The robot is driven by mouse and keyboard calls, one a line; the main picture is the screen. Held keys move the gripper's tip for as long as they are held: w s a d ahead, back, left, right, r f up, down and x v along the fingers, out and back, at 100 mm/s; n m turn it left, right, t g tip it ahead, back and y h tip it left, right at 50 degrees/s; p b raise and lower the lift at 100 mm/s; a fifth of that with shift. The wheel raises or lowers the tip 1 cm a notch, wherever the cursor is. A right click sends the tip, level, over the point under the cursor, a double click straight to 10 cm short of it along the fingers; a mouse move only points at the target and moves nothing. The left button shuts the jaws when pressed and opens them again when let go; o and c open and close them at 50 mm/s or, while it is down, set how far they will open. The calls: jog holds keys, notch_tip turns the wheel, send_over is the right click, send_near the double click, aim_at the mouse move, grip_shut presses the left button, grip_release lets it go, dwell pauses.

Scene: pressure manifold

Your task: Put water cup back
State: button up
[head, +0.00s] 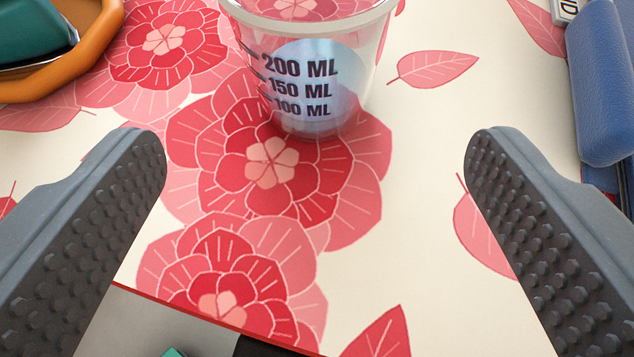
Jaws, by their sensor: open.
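The water cup (310,75) is a clear measuring cup with 200, 150 and 100 ML marks. It stands upright at the top middle of the head view, on a white mat (420,200) with red and pink flowers. Its top rim is cut off by the frame edge. A pale blue patch shows inside or through it; I cannot tell how much water it holds. My gripper (315,150) is open and empty. Its two grey studded fingers are wide apart, nearer to me than the cup, and the cup is beyond the gap between them, touching neither.
An orange-brown tray (85,75) with a green object (35,40) in it is at the top left. A blue padded object (605,85) is at the right edge, behind my right finger. The mat's red front edge (215,318) crosses the lower left. The mat between fingers and cup is clear.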

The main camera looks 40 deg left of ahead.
jog(key=shift+v, duration=1)
jog(key=s+a+r+m+t+h, duration=0.1)
jog(key=s+r, duration=0.4)
jog(key=r, duration=0.7)
jog(key=s+a+r+m+t+h, duration=0.2)
jog(key=s+r, duration=0.3)
jog(key=r, duration=0.7)
jog(key=s+a+r+m+t+h, duration=0.2)
jog(key=s+r, duration=0.4)
jog(key=r, duration=0.6)
jog(key=shift+a+m+h, duration=0.7)
jog(key=shift+m+h, duration=0.2)
jog(key=shift+h, duration=0.1)
